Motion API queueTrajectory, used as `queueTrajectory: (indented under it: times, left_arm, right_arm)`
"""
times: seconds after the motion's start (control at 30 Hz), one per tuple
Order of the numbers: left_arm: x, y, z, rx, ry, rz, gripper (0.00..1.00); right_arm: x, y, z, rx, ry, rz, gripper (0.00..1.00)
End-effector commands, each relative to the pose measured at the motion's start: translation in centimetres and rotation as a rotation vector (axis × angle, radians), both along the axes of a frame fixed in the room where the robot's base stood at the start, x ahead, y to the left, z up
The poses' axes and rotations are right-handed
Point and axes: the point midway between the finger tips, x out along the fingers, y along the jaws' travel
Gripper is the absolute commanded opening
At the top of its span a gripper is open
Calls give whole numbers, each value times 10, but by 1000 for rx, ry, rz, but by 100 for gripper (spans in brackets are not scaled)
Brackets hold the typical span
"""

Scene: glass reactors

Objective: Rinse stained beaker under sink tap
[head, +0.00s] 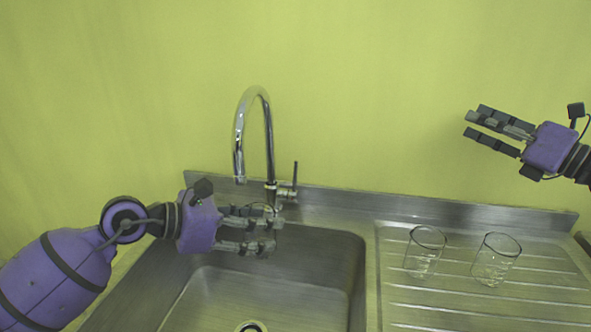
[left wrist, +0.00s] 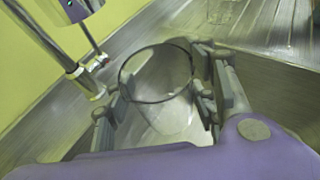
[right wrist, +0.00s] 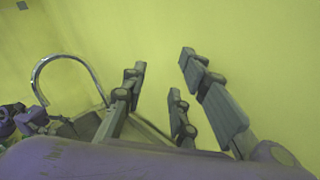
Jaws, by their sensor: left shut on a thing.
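My left gripper (head: 262,232) is shut on a clear glass beaker (left wrist: 160,90), with fingers on both sides of its wall. The beaker's open rim faces the left wrist camera; a pale area shows through the glass, and I cannot tell if it is stain. In the head view the fingers mostly hide this beaker. It is over the back of the sink (head: 230,285), lower than the chrome tap's (head: 268,130) spout. The spout end (left wrist: 80,8) shows up and left of the rim. My right gripper (head: 498,133) is open and empty, raised before the wall.
Two clear glass beakers (head: 425,252) (head: 496,260) stand upright on the ribbed drainboard (head: 450,312) right of the basin. The tap's lever (head: 295,180) points up at its right side. A raised steel edge (head: 400,208) runs along the wall.

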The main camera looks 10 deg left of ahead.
Motion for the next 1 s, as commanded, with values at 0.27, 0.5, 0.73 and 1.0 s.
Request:
queueTrajectory:
  times: [0.27, 0.5, 0.73, 1.0]
  left_arm:
    - [0, 0, 0, -1, -1, 0, 24]
    - [0, 0, 0, -1, -1, 0, 24]
    - [0, 0, 1, -1, -1, 0, 24]
    - [0, 0, 0, -1, -1, 0, 24]
  right_arm:
    - [-14, 133, -80, -296, 11, 141, 27]
    - [-38, 241, -127, -548, -39, 233, 27]
    - [-38, 296, -121, -634, -37, 220, 27]
    - [-26, 318, -124, -635, -23, 207, 27]
